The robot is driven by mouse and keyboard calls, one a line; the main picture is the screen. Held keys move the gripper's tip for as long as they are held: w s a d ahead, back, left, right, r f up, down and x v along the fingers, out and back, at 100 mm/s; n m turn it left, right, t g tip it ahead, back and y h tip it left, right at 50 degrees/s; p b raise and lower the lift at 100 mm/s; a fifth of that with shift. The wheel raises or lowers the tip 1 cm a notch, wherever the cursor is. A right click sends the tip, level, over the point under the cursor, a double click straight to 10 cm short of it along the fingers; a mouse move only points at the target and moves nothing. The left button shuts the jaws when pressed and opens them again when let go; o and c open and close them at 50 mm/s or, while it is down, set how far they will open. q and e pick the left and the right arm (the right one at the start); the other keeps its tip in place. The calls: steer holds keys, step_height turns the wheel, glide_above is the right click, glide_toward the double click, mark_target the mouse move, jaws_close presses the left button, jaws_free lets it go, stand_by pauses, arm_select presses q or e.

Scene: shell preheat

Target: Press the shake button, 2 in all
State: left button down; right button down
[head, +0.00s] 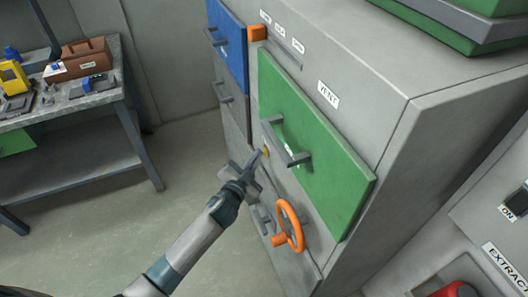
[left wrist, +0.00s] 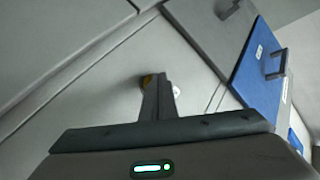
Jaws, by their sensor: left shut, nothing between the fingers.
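A small yellow button (head: 266,151) sits on the front of the grey cabinet, left of the green door. It also shows in the left wrist view (left wrist: 147,80), partly hidden behind my fingertips. A bit of a white label (left wrist: 177,91) shows beside the fingers there, but I cannot read it, so I cannot confirm this is the shake button. My left gripper (head: 257,158) is shut and empty, its fingertips (left wrist: 158,78) right at the button. I cannot tell whether they touch it or press it in. My right gripper is not in view.
The green door (head: 310,140) with its bar handle stands just right of my gripper. An orange handwheel (head: 290,226) is below it. A blue panel (head: 228,40) is above left. A workbench (head: 75,98) with tools stands far left, with open floor between.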

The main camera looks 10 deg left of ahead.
arm_select(q)
steer(key=shift+d, duration=0.15)
stand_by(0.6)
steer(key=shift+s+a, duration=0.4)
steer(key=shift+a, duration=0.3)
steer(key=shift+s+a+p, duration=0.45)
steer(key=shift+s+a, duration=0.25)
steer(key=shift+a, duration=0.35)
steer(key=shift+s+a+p, duration=0.4)
steer(key=shift+s+a, duration=0.3)
steer(key=shift+a, duration=0.35)
